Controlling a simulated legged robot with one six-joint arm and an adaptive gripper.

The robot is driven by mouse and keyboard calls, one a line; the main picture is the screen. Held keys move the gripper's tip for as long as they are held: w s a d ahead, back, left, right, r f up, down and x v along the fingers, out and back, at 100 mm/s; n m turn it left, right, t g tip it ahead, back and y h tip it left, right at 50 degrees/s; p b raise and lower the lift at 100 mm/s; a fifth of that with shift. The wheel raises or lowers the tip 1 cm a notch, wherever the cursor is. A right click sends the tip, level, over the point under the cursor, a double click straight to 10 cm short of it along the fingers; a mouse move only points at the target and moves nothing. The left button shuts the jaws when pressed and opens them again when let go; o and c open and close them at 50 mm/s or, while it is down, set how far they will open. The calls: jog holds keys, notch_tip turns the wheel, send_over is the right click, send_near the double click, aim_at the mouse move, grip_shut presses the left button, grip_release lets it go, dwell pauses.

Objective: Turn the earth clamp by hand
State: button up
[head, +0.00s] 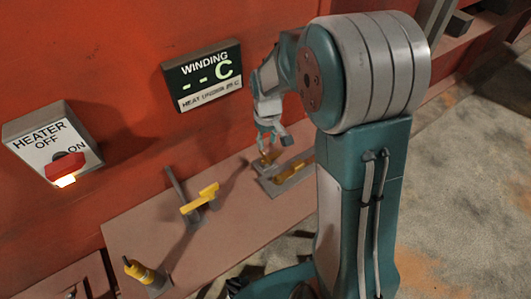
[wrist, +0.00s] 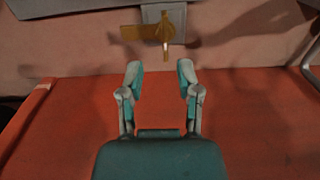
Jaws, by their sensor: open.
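A brass-yellow fitting, which looks like the earth clamp (wrist: 165,30), sits on a grey plate in the wrist view. It has a round middle, a flat arm to the left and a short, bright-tipped bar toward me. In the head view the fitting (head: 266,159) is small and partly hidden below my gripper (head: 268,135). My gripper also shows in the wrist view (wrist: 160,80), its two fingers spread with nothing between them. The clamp lies just beyond the fingertips, roughly in line with the gap, and is not touched there.
A yellow-handled lever (head: 200,199) and a yellow cylinder (head: 141,271) stand on the same ledge (head: 235,240), to the left. A heater switch box (head: 40,135) and a winding display (head: 202,77) are on the red wall behind. The ledge between the lever and clamp is bare.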

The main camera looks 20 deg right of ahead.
aim_at(264, 154)
jog(key=f, duration=0.4)
jog(key=a+f, duration=0.1)
jog(key=f, duration=0.1)
jog(key=shift+f, duration=0.1)
jog(key=shift+d, duration=0.2)
jog(key=shift+c, duration=1.3)
grip_shut()
jog(key=shift+a, duration=0.1)
